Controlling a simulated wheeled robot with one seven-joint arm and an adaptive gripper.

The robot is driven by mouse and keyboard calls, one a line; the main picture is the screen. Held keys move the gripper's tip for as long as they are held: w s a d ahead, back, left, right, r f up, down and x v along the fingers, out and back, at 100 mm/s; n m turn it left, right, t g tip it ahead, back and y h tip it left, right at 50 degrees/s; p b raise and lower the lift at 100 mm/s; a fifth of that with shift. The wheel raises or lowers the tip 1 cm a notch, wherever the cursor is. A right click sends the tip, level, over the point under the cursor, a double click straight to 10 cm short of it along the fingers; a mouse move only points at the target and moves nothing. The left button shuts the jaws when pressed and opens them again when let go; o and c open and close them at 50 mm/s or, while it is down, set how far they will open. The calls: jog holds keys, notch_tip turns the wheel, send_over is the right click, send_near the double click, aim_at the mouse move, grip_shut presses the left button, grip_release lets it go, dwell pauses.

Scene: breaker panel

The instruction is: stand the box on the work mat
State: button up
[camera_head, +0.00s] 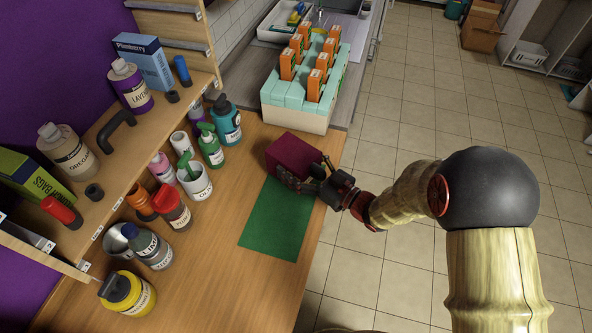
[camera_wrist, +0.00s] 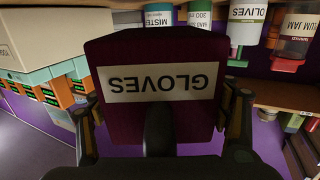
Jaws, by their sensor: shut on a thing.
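The box (camera_head: 291,153) is dark maroon and sits at the far end of the green work mat (camera_head: 270,228), overlapping its far edge in the head view. I cannot tell whether its underside touches the mat or the table. In the wrist view the box (camera_wrist: 155,45) fills the middle, and its white GLOVES label reads upside down. My gripper (camera_head: 314,180) reaches in from the right and is shut on the box, one finger along each side. The near part of the mat is bare.
A teal-topped rack (camera_head: 300,98) with several orange boxes stands just beyond the box. Cans and bottles, including a white pot (camera_head: 196,183), stand left of the mat. A wooden shelf (camera_head: 105,135) runs along the left. The table's right edge is close to the mat.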

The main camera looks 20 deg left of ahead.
jog(key=shift+w+a+f, duration=0.25)
jog(key=shift+w+f, duration=0.3)
jog(key=shift+f, duration=0.15)
jog(key=shift+w+f+b, duration=0.1)
jog(key=shift+f+b, duration=0.6)
jog(key=shift+f, duration=0.9)
jog(key=shift+f, duration=0.1)
jog(key=o, duration=1.3)
jog(key=shift+o, duration=0.6)
jog(key=shift+d, duration=0.1)
jog(key=p+v, duration=0.1)
jog(key=v, duration=1)
jog(key=shift+d+p, duration=0.35)
jog(key=shift+p, duration=0.05)
